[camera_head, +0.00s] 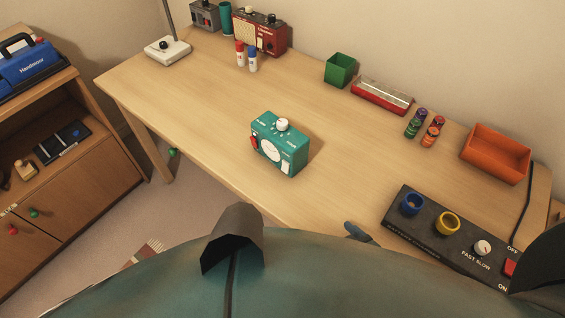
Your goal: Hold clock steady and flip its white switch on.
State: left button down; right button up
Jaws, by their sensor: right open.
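The teal clock (291,155) stands upright on the desk, left of the middle of the picture. It has a round white dial on its front, a white knob on top and a red part at its left side. A small white part shows low at the front right; I cannot tell whether it is the switch or how it is set. My right gripper (541,265) is a dark shape cut off at the lower right edge, open and well apart from the clock. My left gripper is not in view.
The wooden desk (200,100) is clear around the clock. A black control panel (430,238) lies at the front right. An orange bin (495,155), red tray (382,97), green cup (340,69), red box (262,33) and lamp base (167,50) stand farther back.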

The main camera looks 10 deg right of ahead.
aim_at(285, 165)
jog(key=i+j+z, duration=0.1)
jog(key=j+z, duration=0.2)
jog(key=i+j+z, duration=0.1)
jog(key=j+z, duration=0.5)
jog(key=i+j, duration=0.05)
